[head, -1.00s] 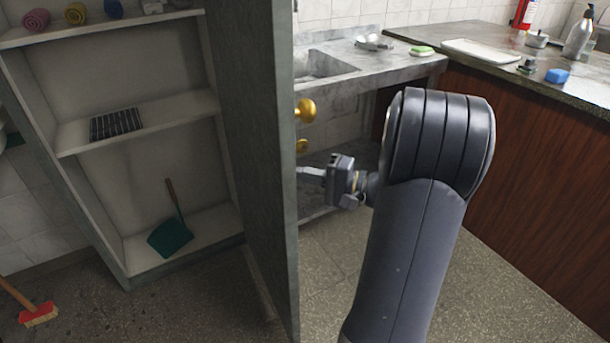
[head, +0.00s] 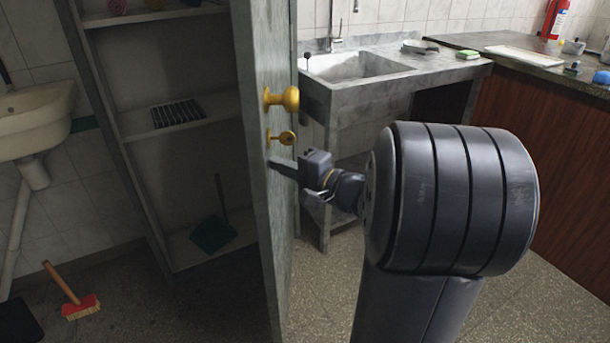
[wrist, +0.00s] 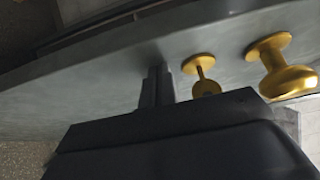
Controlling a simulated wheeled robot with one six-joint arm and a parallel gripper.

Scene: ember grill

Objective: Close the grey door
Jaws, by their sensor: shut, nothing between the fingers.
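The grey door (head: 262,200) stands open in front of the shelf cupboard, seen at a steep angle in the head view. It carries a brass knob (head: 283,99) with a brass key (head: 284,138) below it. My gripper (head: 276,168) is shut and empty, its tip at the door face just below the key; it appears to touch the door. In the wrist view the shut fingers (wrist: 157,87) meet the grey door surface (wrist: 95,85), beside the key (wrist: 203,75) and the knob (wrist: 283,68).
The cupboard's shelves hold a black rack (head: 178,113) and a green dustpan (head: 213,232). A stone sink (head: 360,66) stands behind the door to the right. A red broom (head: 76,297) lies at the lower left. Bare floor (head: 170,310) shows before the cupboard.

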